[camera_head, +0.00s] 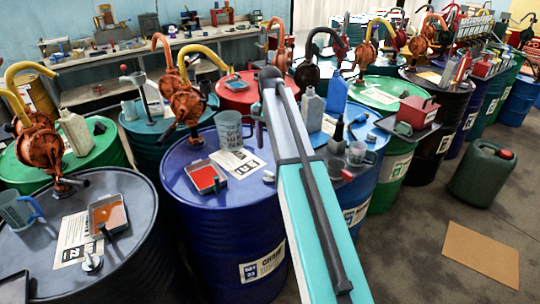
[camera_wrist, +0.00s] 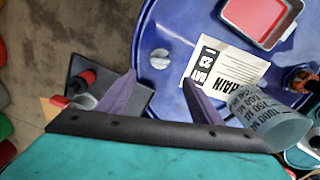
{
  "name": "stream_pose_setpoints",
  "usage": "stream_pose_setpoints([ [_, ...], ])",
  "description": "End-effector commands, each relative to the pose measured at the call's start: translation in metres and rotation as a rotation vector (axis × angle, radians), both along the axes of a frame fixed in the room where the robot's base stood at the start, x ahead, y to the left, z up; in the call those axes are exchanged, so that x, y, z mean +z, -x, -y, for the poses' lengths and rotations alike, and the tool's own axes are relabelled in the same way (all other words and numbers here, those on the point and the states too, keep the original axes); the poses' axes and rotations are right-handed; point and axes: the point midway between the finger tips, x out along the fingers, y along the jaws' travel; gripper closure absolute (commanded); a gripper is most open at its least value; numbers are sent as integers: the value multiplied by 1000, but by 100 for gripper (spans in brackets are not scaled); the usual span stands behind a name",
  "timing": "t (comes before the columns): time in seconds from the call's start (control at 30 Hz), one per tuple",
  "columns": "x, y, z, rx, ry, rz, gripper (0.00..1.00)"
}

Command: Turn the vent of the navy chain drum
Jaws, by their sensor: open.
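The navy chain drum (camera_head: 225,225) stands mid-picture in the head view, with a label reading "CHAIN" on its side. Its vent (camera_head: 268,176) is a small pale knob near the right edge of the lid. The vent also shows in the wrist view as a silver slotted knob (camera_wrist: 159,58) on the blue lid (camera_wrist: 185,25). My gripper (camera_wrist: 160,82) has two purple fingers spread apart with nothing between them. In the wrist picture the vent lies just beyond the fingertips, between their lines, not gripped. I cannot make out the gripper in the head view.
On the lid are a paper sheet (camera_wrist: 225,72), a red-filled tray (camera_wrist: 262,18), a clear measuring jug (camera_wrist: 270,122) and a hand pump (camera_head: 185,105). A dark tray (camera_wrist: 138,97) with a red-topped item lies close by the left finger. Other drums crowd around.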

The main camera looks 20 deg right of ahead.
Motion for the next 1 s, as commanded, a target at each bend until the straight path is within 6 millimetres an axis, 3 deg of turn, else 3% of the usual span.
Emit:
stream_pose_setpoints([
  [0.3, 25, -1, 0, 0, 0, 1, 41],
  [1.0, 27, 0, 0, 0, 0, 0, 41],
])
